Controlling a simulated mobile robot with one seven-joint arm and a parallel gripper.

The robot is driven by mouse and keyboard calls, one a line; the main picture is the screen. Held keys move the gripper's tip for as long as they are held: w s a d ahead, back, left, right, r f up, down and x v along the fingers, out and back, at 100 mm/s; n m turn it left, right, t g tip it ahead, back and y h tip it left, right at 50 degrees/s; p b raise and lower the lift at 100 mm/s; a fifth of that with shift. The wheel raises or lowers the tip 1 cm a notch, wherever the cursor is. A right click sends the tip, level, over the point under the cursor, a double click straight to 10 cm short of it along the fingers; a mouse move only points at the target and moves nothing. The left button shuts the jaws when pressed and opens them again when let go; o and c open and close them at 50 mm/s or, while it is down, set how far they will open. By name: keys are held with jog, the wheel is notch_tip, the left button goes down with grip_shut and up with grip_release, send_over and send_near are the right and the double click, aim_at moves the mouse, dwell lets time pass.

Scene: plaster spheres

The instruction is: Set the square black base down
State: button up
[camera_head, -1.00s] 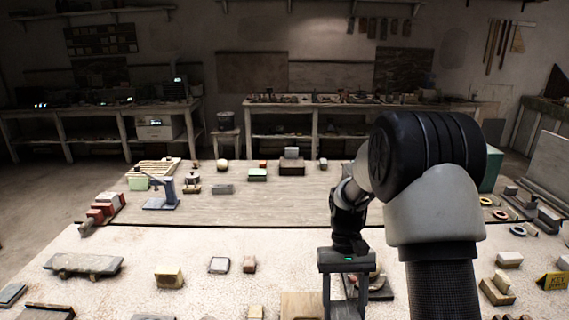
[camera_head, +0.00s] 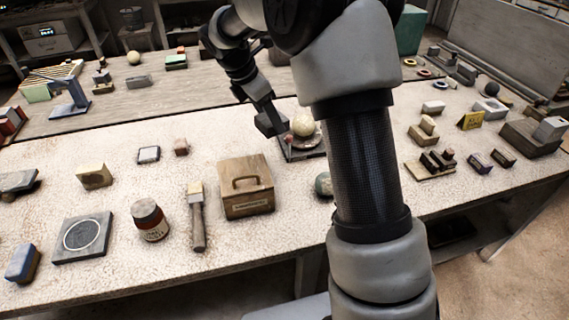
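A square black base (camera_head: 317,153) lies at the middle of the near worktable, partly hidden by my gripper and my arm. A pale sphere (camera_head: 304,123) rests above it on a reddish round dish (camera_head: 303,142). My gripper (camera_head: 287,152) reaches down at the left edge of this base. The fingers are small and dark against it, so I cannot tell whether they grip it, or whether the base touches the table. Another square dark slab (camera_head: 62,249) with a pale ring on it lies at the front left.
A greenish ball (camera_head: 323,184) is partly behind my arm. Several small blocks lie to the right. Speckled table is bare between these.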

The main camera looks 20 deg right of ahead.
jog(key=w+n, duration=0.1)
jog(key=w+r+n+t+b, duration=0.1)
jog(key=n, duration=0.1)
jog(key=w+n+y, duration=0.1)
jog(key=n, duration=0.1)
jog(key=shift+w+a+r+t+b, duration=0.1)
jog(key=shift+a+r+t+b, duration=0.1)
jog(key=shift+r+t+b, duration=0.2)
jog(key=shift+f, duration=0.2)
jog(key=b, duration=0.4)
send_near(271, 161)
jog(key=x, duration=0.5)
jog(key=shift+f, duration=0.1)
jog(key=shift+f, duration=0.1)
jog(key=o, duration=1.2)
jog(key=shift+f, duration=0.1)
jog(key=o, duration=0.4)
